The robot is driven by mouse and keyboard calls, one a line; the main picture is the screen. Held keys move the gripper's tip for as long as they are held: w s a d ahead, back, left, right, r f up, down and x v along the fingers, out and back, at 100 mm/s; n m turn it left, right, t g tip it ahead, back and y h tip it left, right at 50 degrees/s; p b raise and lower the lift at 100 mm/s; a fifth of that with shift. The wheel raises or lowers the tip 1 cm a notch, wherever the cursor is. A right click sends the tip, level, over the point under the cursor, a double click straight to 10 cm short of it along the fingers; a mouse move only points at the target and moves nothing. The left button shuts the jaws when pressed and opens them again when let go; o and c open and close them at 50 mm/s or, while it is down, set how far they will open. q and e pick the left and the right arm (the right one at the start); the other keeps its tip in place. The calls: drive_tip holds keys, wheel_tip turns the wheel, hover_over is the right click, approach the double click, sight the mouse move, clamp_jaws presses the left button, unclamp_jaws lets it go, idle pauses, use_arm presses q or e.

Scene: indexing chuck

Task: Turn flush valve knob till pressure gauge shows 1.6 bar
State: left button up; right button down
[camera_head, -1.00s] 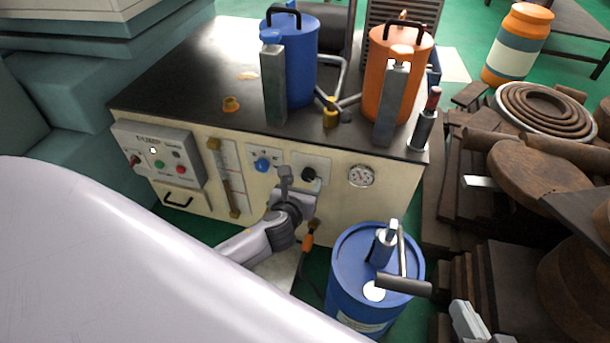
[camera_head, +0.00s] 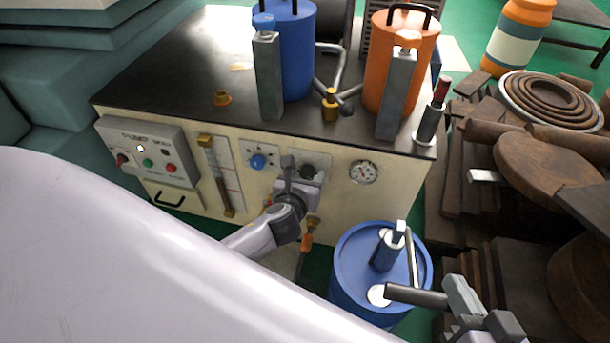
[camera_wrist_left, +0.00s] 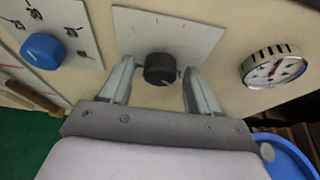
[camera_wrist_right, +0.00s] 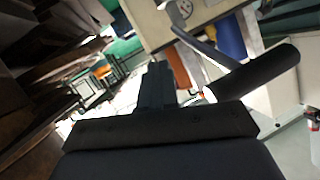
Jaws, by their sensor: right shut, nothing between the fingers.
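A black knob (camera_head: 307,172) sits on a white plate on the cream front panel. It shows large in the left wrist view (camera_wrist_left: 160,69). My left gripper (camera_head: 299,166) is open in front of it. In the left wrist view its fingers (camera_wrist_left: 158,76) stand to either side of the knob, with visible gaps. The round pressure gauge (camera_head: 363,172) is right of the knob; it also shows in the left wrist view (camera_wrist_left: 271,67), but its reading is too small to tell. My right gripper (camera_wrist_right: 157,88) is shut and empty, low at the right of the head view.
A blue knob (camera_head: 257,162) on a marked plate is left of the black one. A control box (camera_head: 150,150) with buttons is further left. A blue drum (camera_head: 347,262) with a handled pump stands below the gauge. Wooden parts (camera_head: 540,160) are piled at right.

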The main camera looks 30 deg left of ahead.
use_arm(q)
drive_tip(key=c, duration=0.9)
